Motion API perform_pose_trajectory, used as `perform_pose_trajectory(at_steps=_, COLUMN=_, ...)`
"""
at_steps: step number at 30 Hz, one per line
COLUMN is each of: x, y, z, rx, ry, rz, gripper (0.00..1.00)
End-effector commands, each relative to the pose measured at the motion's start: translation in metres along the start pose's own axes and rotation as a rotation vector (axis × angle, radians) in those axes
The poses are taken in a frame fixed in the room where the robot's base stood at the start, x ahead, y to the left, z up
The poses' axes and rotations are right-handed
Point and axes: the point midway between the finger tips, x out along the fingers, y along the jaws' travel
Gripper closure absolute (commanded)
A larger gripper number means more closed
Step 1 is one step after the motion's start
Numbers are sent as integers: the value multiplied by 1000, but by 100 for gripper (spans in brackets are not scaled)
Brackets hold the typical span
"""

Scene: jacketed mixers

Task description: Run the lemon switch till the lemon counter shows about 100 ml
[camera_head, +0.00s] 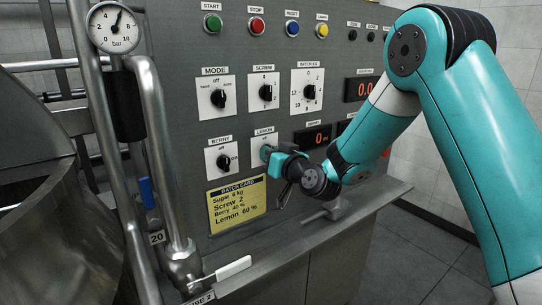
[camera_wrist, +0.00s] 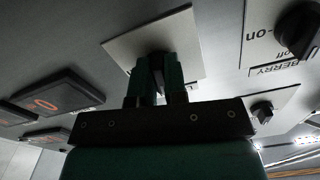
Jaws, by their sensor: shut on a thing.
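The lemon switch plate (camera_head: 264,133) is a white square on the grey panel, with its label at the top and its knob hidden behind my gripper. My gripper (camera_head: 266,152) reaches in from the right and is shut on the lemon switch knob. In the wrist view the plate (camera_wrist: 185,35) is behind the fingers (camera_wrist: 160,82), which close around the dark knob; its angle cannot be told. A counter (camera_head: 313,137) right of the switch shows a red 0; its small label is unclear. Another counter (camera_head: 343,126) is mostly hidden by my arm.
The berry switch (camera_head: 223,160) is just left of the lemon switch. Above are the mode (camera_head: 218,98), screw (camera_head: 265,92) and batch (camera_head: 309,91) knobs. The yellow batch card (camera_head: 238,203) is below. Steel pipes (camera_head: 155,150) and a vessel (camera_head: 65,240) stand at left.

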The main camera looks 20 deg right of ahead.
Motion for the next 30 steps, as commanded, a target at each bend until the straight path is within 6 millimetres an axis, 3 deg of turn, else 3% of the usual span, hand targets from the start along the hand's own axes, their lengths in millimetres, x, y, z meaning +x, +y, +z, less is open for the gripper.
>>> perform_pose_trajectory(at_steps=30, x=0, y=-1, z=-2, rx=958, ry=1, rz=3, gripper=100)
